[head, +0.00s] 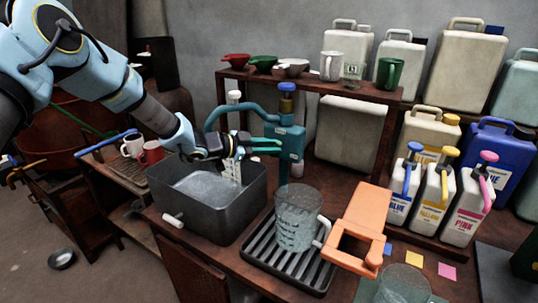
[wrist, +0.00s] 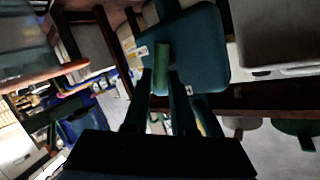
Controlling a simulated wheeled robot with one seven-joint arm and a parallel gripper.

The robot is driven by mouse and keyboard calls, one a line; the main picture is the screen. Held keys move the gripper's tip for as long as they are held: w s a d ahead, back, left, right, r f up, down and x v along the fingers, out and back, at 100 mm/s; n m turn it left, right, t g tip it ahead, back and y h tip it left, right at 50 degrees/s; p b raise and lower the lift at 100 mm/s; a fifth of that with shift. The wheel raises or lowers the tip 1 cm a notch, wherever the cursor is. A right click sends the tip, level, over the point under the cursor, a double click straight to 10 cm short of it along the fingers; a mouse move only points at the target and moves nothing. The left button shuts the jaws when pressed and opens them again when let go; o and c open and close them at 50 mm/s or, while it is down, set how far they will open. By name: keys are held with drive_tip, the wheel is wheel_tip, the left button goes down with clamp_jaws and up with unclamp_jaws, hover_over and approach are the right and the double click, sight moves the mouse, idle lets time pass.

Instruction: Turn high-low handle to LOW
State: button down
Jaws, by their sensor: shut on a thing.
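The teal dispenser (head: 292,155) with a blue knob on top and a thick teal hose stands behind the grey basin. My gripper (head: 276,147) reaches over the basin from the left, with its green fingers at the dispenser's left side. In the wrist view, my gripper (wrist: 161,80) is shut on a green handle (wrist: 162,60) that stands out from the dispenser's teal body (wrist: 205,45). Small white labels sit beside the handle, too small to read. The fingers mostly hide the handle in the head view, so its setting cannot be read.
A grey basin (head: 213,215) lies under my forearm. A clear measuring jug (head: 297,222) stands on a black drip rack (head: 268,255), beside an orange clamp-like stand (head: 358,222). A wooden shelf (head: 310,82) with cups is behind. Labelled pump bottles (head: 434,200) stand at right.

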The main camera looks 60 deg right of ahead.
drive_tip(key=m+t+b, duration=0.2)
drive_tip(key=b, duration=0.3)
drive_tip(key=s+m+t+y+b, duration=0.1)
drive_tip(key=m+t+b, duration=0.1)
drive_tip(key=b, duration=0.4)
drive_tip(key=f+m+t+b, duration=0.1)
drive_tip(key=m+t+b, duration=0.2)
drive_tip(key=b, duration=0.2)
drive_tip(key=shift+s+t+y+b, duration=0.3)
drive_tip(key=shift+s+y, duration=0.05)
drive_tip(key=shift+y, duration=0.05)
drive_tip(key=shift+r, duration=0.1)
drive_tip(key=c, duration=0.8)
unclamp_jaws()
drive_tip(key=shift+o, duration=0.2)
drive_tip(key=shift+r, duration=0.1)
